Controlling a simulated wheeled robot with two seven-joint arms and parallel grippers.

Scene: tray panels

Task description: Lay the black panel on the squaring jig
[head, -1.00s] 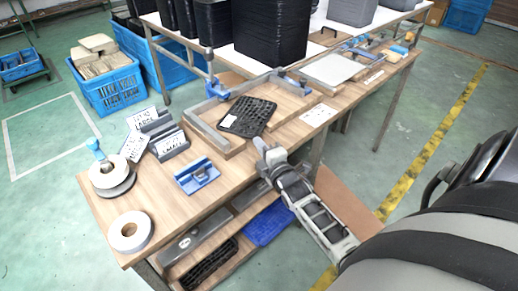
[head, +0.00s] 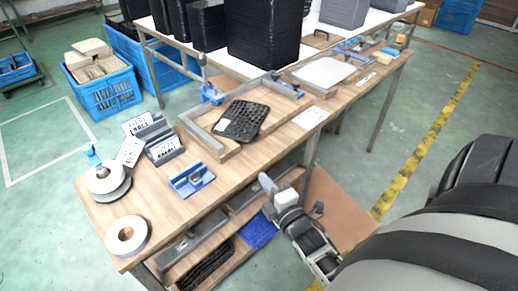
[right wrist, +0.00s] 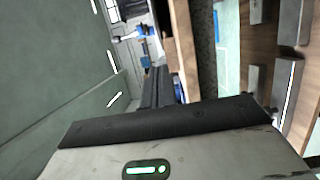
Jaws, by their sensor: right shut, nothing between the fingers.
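The black panel (head: 241,121), a ribbed rectangle with a small white label, lies on the squaring jig (head: 199,131), a wooden board with raised grey fences and blue clamps. The panel sits askew to the fences, and I cannot tell whether it is fully flat. My right gripper (head: 267,184) is shut and empty, apart from the panel, near the table's front edge. The right wrist view shows its dark fingers (right wrist: 157,87) but not the panel clearly. My left gripper is not in view.
A blue fixture (head: 192,180), label holders (head: 168,147) and tape rolls (head: 126,235) stand on the table's left part. A pale plate (head: 323,72) lies on the right. Below, a shelf holds grey, black and blue panels (head: 258,229). Black stacks (head: 265,45) stand behind.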

